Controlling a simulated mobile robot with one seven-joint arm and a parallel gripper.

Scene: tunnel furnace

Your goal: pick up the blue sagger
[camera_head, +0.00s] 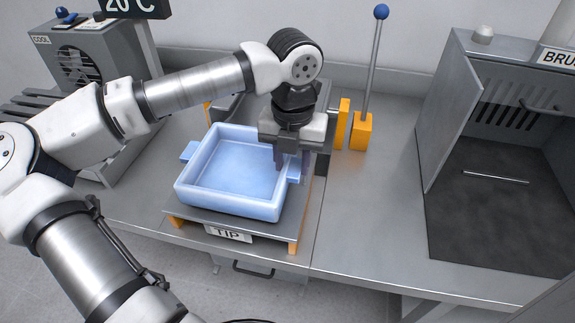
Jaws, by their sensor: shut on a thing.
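The blue sagger (232,207) is a light blue, open square tray with small side lugs. It sits on the grey tip platform (180,211) with orange feet, and its inside looks empty. My gripper (287,165) points down at the sagger's right side and is shut on it near the right lug (296,172). The exact contact of the fingers is partly hidden by the gripper body. I cannot see a gap between the sagger and the platform.
A lever with a blue knob (381,12) stands by orange blocks (361,132) behind the platform. An open grey cabinet (455,110) labelled BRUSH in part is at right. A cooling unit (85,55) stands at left. The bench between platform and cabinet (375,210) is clear.

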